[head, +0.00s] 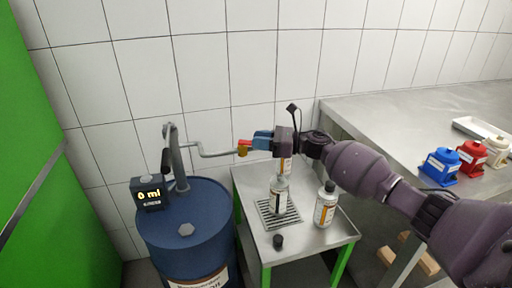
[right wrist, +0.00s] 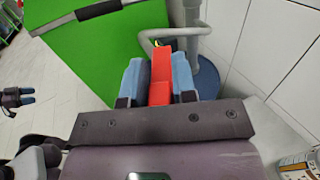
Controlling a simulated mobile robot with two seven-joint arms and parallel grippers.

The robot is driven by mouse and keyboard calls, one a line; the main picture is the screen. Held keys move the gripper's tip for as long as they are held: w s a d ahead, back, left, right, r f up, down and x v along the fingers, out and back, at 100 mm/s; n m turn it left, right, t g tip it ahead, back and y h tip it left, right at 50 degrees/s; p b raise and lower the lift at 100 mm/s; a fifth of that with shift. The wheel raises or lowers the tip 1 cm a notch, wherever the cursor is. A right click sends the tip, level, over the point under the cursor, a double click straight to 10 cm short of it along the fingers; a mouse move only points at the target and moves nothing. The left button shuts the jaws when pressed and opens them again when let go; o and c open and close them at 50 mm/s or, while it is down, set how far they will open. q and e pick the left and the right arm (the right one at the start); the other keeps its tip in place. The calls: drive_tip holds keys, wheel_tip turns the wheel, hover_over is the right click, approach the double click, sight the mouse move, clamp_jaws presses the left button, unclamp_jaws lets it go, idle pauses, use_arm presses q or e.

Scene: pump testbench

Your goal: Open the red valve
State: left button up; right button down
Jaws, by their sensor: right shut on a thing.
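The red valve (head: 244,143) is a small red handle on the end of the bent grey outlet pipe (head: 210,153) of the pump. In the head view my right gripper (head: 262,140) reaches it from the right. In the right wrist view the red valve (right wrist: 161,72) sits between the two blue fingers of my right gripper (right wrist: 160,82), which is shut on it. A brass-coloured fitting (head: 242,152) shows just below the red handle. The fingers hide part of the handle. My left gripper is not in the head view.
A blue drum (head: 188,230) carries the pump and a display (head: 149,194) reading 0 ml. A bottle (head: 279,194) stands on the grate of a green-legged metal table (head: 250,182). Another bottle (head: 325,204) and a black cap (head: 278,241) are beside it. A steel bench (head: 400,125) stands right.

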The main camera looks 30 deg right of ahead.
drive_tip(key=shift+w+f+n+g+y+b, duration=0.1)
drive_tip(key=shift+n+g+y+b, duration=0.3)
drive_tip(key=shift+g+b, duration=0.1)
drive_tip(key=c, duration=1)
unclamp_jaws()
drive_tip(key=shift+c, duration=0.2)
drive_tip(key=shift+d, duration=0.15)
drive_tip(key=v, duration=1)
drive_tip(key=shift+s+d, duration=0.25)
